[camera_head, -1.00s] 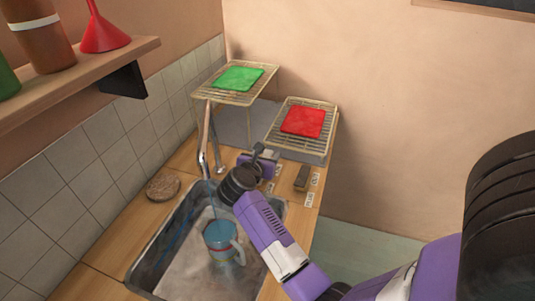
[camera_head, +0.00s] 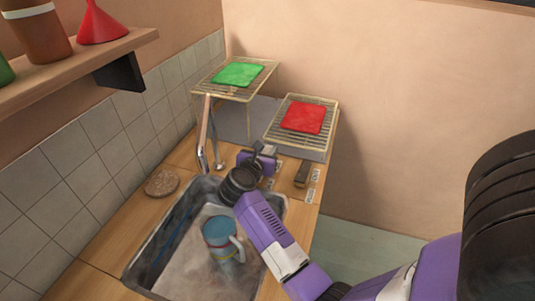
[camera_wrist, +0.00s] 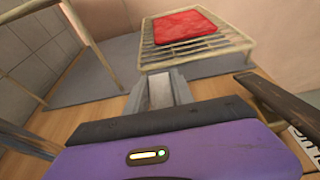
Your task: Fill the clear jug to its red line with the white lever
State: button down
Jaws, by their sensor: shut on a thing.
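The clear jug (camera_head: 221,242) stands in the sink below the tap (camera_head: 203,135), with its handle to the right. It looks blue inside. A faint reddish band shows low on it, but the water level against it is too small to tell. No stream shows from the tap. My gripper (camera_head: 261,153) is behind the sink's far right corner, beside the tap. In the wrist view it is shut on a pale lever (camera_wrist: 161,92), taken to be the white lever. My gripper body hides most of it.
A dark brown lever (camera_head: 302,176) stands right of my gripper, close to it in the wrist view (camera_wrist: 285,105). Wire racks hold a green cloth (camera_head: 238,74) and a red cloth (camera_head: 303,117) behind. A round cork mat (camera_head: 162,183) lies left of the sink (camera_head: 150,258).

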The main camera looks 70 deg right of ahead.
dwell(0.3)
jog(key=c, duration=1.1)
grip_release()
jog(key=shift+r, duration=0.1)
jog(key=shift+a, duration=0.1)
jog(key=shift+b+v, duration=0.55)
jog(key=shift+v, duration=3.3)
jog(key=shift+s, duration=0.1)
